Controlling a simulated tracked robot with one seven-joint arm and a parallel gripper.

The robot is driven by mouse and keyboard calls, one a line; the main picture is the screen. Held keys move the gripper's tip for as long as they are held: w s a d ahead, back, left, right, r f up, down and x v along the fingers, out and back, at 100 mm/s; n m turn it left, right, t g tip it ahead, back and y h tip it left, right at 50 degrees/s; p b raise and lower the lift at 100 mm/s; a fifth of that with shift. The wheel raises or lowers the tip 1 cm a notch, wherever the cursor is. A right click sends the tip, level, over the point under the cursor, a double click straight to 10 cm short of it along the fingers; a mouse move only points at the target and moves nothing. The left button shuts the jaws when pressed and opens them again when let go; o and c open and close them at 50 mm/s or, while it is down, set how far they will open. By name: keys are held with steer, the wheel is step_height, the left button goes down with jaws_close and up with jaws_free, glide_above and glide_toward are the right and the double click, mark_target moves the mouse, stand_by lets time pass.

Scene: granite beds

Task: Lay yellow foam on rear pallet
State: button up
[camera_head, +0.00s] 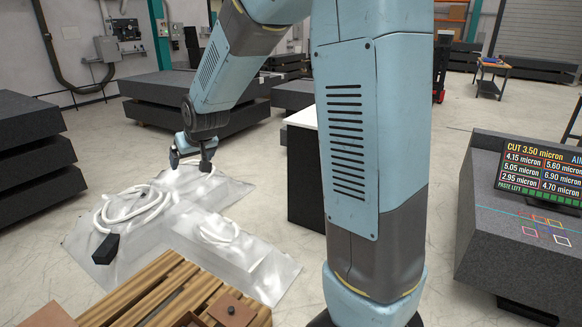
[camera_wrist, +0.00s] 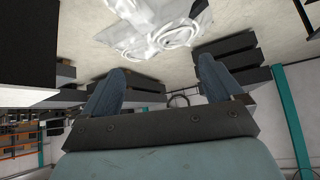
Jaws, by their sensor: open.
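I see no yellow foam in either view. A slatted wooden pallet (camera_head: 150,292) lies at the bottom edge of the head view, partly cut off; I cannot tell whether it is the rear pallet. My gripper (camera_head: 192,158) hangs from my raised arm above the far end of a white plastic sheet. In the wrist view my gripper (camera_wrist: 160,64) shows two blue-grey fingers spread apart with nothing between them.
The crumpled plastic sheet (camera_head: 255,262) covers the floor, with white hose coils (camera_head: 135,207) and a black block (camera_head: 106,249) on it. Dark granite slabs (camera_head: 30,165) stand left. A granite bed with a lit display (camera_head: 545,172) stands right.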

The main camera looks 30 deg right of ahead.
steer(key=s+d+r, duration=0.3)
steer(key=s+d, duration=0.1)
steer(key=s, duration=0.7)
steer(key=s+d+r+m+g+h, duration=0.1)
steer(key=s+d+r, duration=0.2)
steer(key=s, duration=0.7)
steer(key=s+d+r+m+g+h, duration=0.1)
steer(key=s+d+r, duration=0.2)
steer(key=s+d, duration=0.3)
steer(key=s, duration=0.5)
steer(key=shift+s+d, duration=0.2)
steer(key=shift+s, duration=0.1)
steer(key=shift+c, duration=0.4)
